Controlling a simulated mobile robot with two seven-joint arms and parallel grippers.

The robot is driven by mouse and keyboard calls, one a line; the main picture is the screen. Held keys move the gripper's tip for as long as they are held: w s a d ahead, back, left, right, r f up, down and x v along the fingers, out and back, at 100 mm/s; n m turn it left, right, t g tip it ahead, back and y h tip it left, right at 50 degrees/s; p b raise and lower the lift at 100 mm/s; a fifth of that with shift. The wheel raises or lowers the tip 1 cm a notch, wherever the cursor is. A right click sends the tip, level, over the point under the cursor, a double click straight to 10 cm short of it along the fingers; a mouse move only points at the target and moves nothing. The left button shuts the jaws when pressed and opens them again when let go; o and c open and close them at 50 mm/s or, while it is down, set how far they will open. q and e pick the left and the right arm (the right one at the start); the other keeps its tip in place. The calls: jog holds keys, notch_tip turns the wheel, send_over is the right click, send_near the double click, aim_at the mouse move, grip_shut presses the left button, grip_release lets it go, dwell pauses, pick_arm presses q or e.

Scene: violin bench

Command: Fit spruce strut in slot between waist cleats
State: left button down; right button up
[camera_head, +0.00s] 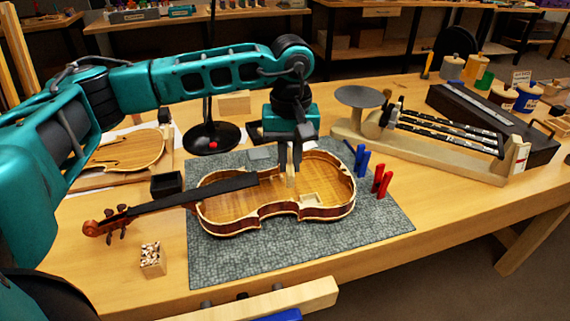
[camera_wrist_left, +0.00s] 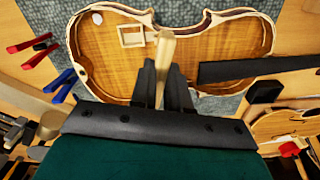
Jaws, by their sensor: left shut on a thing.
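The open violin body (camera_head: 235,212) lies on the grey mat, with its inside facing up and its black fingerboard pointing left. My left gripper (camera_head: 290,168) is over the body's upper edge at the waist, pointing down, shut on the pale spruce strut (camera_head: 291,181). In the left wrist view, the strut (camera_wrist_left: 164,52) stands between the two black fingers (camera_wrist_left: 164,88), its end over the body's interior. A small pale rectangular frame (camera_head: 310,199) sits inside the body, beside the strut; it also shows in the wrist view (camera_wrist_left: 131,37). I cannot tell whether the strut touches the body. My right gripper is not in view.
Blue clamps (camera_head: 362,160) and red clamps (camera_head: 381,181) stand right of the body. A box of small pieces (camera_head: 153,261) stands front left. A wooden balance stand (camera_head: 430,150) is at the right, a lamp base (camera_head: 212,138) behind. The mat's front (camera_head: 290,255) is clear.

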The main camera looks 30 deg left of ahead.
pick_arm(q)
jog(key=shift+w+a+f+n+b, duration=0.45)
jog(key=shift+a+f+n+b, duration=0.15)
jog(key=shift+a+f+n, duration=0.15)
jog(key=shift+w+a+f+n+b, duration=0.45)
jog(key=shift+a+f+n+b, duration=0.15)
jog(key=shift+a+n, duration=0.2)
jog(key=shift+f+b, duration=0.5)
jog(key=shift+f, duration=0.2)
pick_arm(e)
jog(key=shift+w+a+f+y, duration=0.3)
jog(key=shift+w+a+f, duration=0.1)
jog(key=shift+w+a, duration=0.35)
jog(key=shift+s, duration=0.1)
pick_arm(q)
jog(key=shift+f, duration=0.35)
jog(key=shift+f+b, duration=0.2)
jog(key=shift+b, duration=0.15)
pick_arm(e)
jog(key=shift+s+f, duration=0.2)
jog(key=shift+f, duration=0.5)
pick_arm(q)
jog(key=shift+f+b, duration=0.55)
jog(key=shift+f, duration=0.3)
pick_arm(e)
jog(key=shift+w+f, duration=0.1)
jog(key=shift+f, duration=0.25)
